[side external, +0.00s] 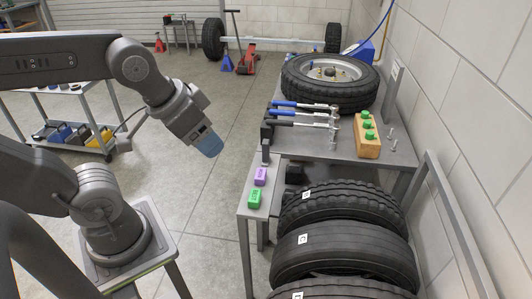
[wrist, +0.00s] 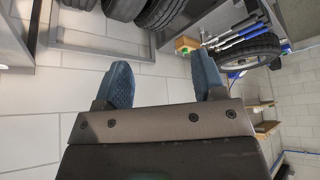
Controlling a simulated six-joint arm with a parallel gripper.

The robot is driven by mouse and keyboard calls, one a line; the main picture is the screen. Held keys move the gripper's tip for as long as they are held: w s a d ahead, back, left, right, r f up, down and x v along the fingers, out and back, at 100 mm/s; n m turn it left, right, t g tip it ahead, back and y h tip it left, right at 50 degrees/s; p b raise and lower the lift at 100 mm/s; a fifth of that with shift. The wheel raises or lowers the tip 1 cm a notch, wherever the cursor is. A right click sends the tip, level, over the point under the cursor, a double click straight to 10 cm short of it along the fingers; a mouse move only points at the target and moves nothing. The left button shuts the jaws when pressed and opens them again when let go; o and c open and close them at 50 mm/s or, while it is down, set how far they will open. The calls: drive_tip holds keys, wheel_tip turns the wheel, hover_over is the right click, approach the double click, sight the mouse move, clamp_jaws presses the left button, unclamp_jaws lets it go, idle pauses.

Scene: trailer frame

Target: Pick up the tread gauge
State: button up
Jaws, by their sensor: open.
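My gripper (side external: 209,145) hangs in the air left of the bench in the side external view, with blue fingertips. In the wrist view its two blue fingers (wrist: 163,80) stand wide apart with nothing between them. I cannot clearly pick out the tread gauge. A small dark grey upright item (side external: 265,150) on the narrow front shelf may be it, but it is too small to tell. My gripper is apart from all of these.
The bench (side external: 400,158) holds a wheel (side external: 330,82), several blue- and black-handled wrenches (side external: 305,114) and a wooden block (side external: 367,137) with green pieces. Labelled tyres (side external: 342,250) stand below, beside the wall. The floor between my arm and the bench is clear.

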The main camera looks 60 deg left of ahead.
drive_tip(key=shift+c, duration=0.7)
drive_tip(key=n+g+y, duration=0.2)
drive_tip(key=n+y, duration=0.1)
drive_tip(key=n, duration=0.5)
hover_over(265, 143)
drive_tip(key=s+d, duration=0.5)
drive_tip(key=d, duration=0.2)
wheel_tip(265, 143, down, 16)
drive_tip(key=shift+n, duration=0.5)
drive_tip(key=x, duration=0.4)
drive_tip(key=a+x, duration=0.1)
drive_tip(key=x, duration=0.4)
drive_tip(key=a+x, duration=0.1)
drive_tip(key=x, duration=0.4)
drive_tip(key=shift+s, duration=0.35)
drive_tip(key=shift+x, duration=3.3)
drive_tip(key=shift+w+a+r, duration=0.1)
drive_tip(key=shift+a, duration=0.1)
